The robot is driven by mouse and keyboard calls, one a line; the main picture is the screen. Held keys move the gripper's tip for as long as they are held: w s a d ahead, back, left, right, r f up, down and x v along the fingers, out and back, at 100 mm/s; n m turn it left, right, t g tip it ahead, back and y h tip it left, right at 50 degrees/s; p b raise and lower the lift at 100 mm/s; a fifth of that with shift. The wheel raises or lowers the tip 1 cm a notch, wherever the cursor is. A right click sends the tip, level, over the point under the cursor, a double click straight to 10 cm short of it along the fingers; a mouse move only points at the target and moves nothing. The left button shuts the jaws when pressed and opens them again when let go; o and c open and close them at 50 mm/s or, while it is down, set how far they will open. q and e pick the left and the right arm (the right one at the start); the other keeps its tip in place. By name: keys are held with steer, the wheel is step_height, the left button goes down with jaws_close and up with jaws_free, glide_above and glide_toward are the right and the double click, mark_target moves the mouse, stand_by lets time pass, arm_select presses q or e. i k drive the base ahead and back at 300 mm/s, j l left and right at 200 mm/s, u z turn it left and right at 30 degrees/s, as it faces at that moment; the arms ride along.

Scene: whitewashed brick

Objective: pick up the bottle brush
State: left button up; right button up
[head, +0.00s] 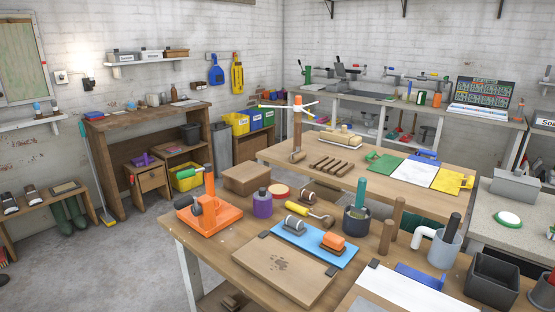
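I cannot make out a bottle brush for certain. On the near wooden workbench (240,232), a teal upright handle (361,191) stands in a dark round pot (357,222); its lower end is hidden. A dark upright handle (453,225) stands in a grey cup (440,248) farther right, its lower end also hidden. A blue brush-like block (419,277) lies near the front right, and a yellow-handled tool (305,208) lies near the middle. Neither of my grippers is in view.
An orange press (208,217), a purple jar (262,204), a blue mat (325,245) and a wooden board (283,272) crowd the near bench. A second bench (275,154) stands behind. Grey floor (130,265) is open at left.

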mark_target(410, 83)
steer(key=i+j+u, duration=0.9)
steer(key=u, duration=0.25)
steer(key=i+u, duration=0.35)
steer(key=i, duration=0.9)
steer(key=i+j, duration=0.1)
steer(key=i, duration=0.8)
steer(key=i+l+z, duration=0.1)
steer(key=i+z, duration=0.95)
steer(key=z, duration=0.15)
steer(key=i+j+z, duration=0.2)
steer(key=i+z, duration=0.2)
steer(key=i+l+z, duration=0.25)
steer(key=i+z, duration=0.5)
steer(key=i, duration=0.2)
steer(key=i+z, duration=0.4)
steer(key=i, duration=0.15)
steer(key=i+j+z, duration=0.15)
steer(key=i, duration=1.5)
steer(key=i+z, duration=0.15)
steer(key=i, duration=0.4)
steer(key=i+z, duration=0.2)
steer(key=i, duration=0.35)
steer(key=i+j+z, duration=0.15)
steer(key=i, duration=0.4)
steer(key=i+z, duration=0.25)
steer(key=i, duration=0.15)
steer(key=i+j+z, duration=0.3)
steer(key=i+l+u, duration=0.35)
steer(key=i+l, duration=0.5)
